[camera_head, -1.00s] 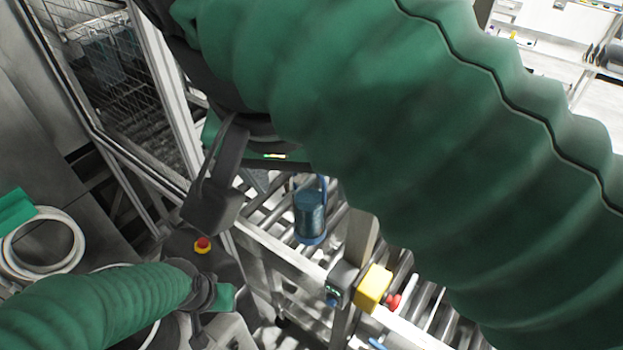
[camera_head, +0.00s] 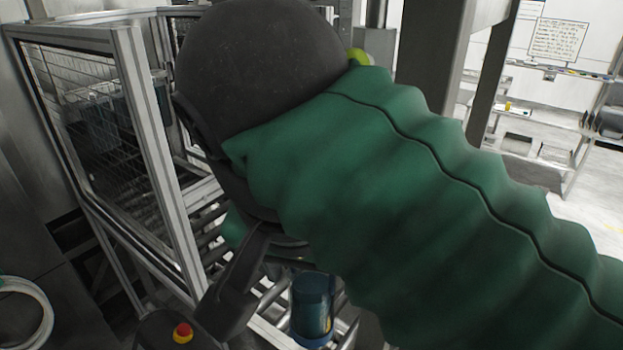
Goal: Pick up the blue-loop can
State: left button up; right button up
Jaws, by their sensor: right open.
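A dark blue can (camera_head: 312,303) stands upright on the roller conveyor at the bottom centre of the head view. A brighter blue band shows around its lower edge; no separate loop can be made out now. My right gripper (camera_head: 238,288) is open, with one dark finger visible to the left of the can and apart from it. My green-sleeved right arm covers the middle of the view and hides the other finger and the conveyor beyond it. My left gripper is out of view.
A metal-framed enclosure (camera_head: 126,135) with clear panels stands at the left. A red and yellow stop button (camera_head: 182,332) is at the bottom left. A coiled white hose (camera_head: 40,318) lies at the left edge. A grey post (camera_head: 432,70) rises at the upper right, with shelving behind it.

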aim_at(312, 291)
notch_tip(312, 291, down, 2)
jog(key=shift+d+f, duration=0.1)
jog(key=shift+w+f, duration=0.2)
jog(key=shift+w, duration=0.2)
jog(key=shift+c, duration=0.4)
jog(key=shift+w, duration=0.25)
jog(key=c, duration=0.5)
jog(key=shift+s+r, duration=0.1)
jog(key=shift+s, duration=0.3)
jog(key=c, duration=0.9)
grip_shut()
jog(key=shift+w, duration=0.15)
jog(key=shift+w, duration=0.1)
